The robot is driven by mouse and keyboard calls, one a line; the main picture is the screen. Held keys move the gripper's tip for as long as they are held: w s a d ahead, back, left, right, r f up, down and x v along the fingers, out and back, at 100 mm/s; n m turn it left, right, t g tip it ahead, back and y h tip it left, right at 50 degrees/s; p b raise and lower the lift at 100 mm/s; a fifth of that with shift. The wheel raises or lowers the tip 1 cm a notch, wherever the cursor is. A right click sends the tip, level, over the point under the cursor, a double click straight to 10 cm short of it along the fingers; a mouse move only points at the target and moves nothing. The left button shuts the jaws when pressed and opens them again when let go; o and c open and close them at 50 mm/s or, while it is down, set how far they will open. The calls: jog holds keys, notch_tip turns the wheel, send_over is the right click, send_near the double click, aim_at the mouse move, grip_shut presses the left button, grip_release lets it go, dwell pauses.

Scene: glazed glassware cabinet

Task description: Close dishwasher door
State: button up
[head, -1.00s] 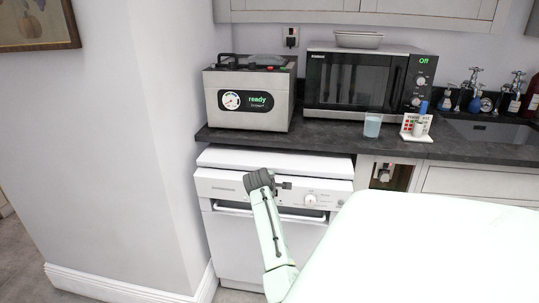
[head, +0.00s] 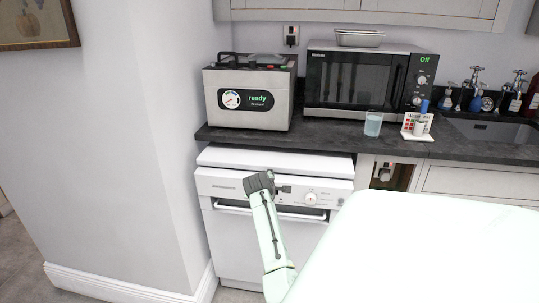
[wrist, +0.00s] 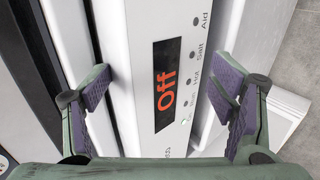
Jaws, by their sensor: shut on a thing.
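The white dishwasher (head: 245,240) stands under the dark worktop in the head view. Its door (head: 235,250) looks upright and roughly flush with the front; whether it is fully latched I cannot tell. My gripper (head: 283,188) is at the panel. In the wrist view my gripper (wrist: 163,95) has one finger on each side of the panel (wrist: 150,40), whose display reads "Off" in red. Its jaws are shut on the door; the exact contact is partly hidden.
A grey machine reading "ready" (head: 250,118), a microwave (head: 350,80), a glass (head: 373,124) and a sink (head: 490,130) are on the worktop (head: 310,136). A wall (head: 130,150) stands close on the left. A pale green surface fills the lower right.

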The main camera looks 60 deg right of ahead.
jog(key=shift+a+f, duration=0.15)
jog(key=shift+f, duration=0.05)
jog(key=v, duration=1.2)
jog(key=shift+r, duration=0.2)
